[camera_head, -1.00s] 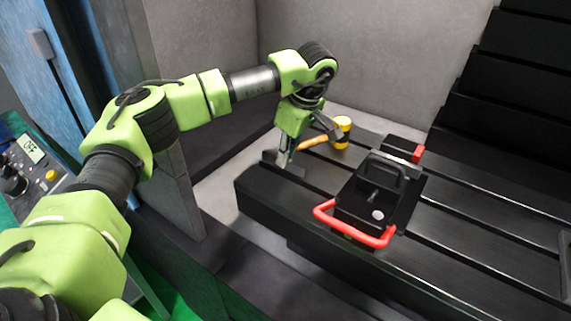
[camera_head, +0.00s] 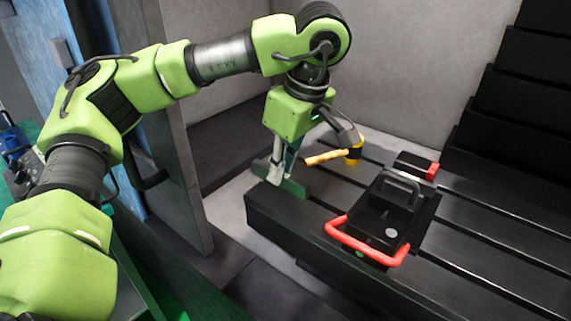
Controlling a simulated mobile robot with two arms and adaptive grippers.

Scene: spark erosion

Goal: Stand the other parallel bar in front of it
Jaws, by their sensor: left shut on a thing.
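My left gripper (camera_head: 277,176) points down at the near left end of the black slotted table. It is shut on a flat, dark greenish bar (camera_head: 296,188), which looks like a parallel bar. The bar is on edge at the table's left end; whether it touches the table is hard to tell. The gripper fingers hide part of it. I cannot clearly make out a second parallel bar. My right gripper is not in view.
A mallet with a wooden handle (camera_head: 322,158) and yellow head lies behind the gripper. A black device with a red handle (camera_head: 350,248) stands to the right on the slotted table (camera_head: 285,228). A dark block with a red end (camera_head: 432,172) lies behind it.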

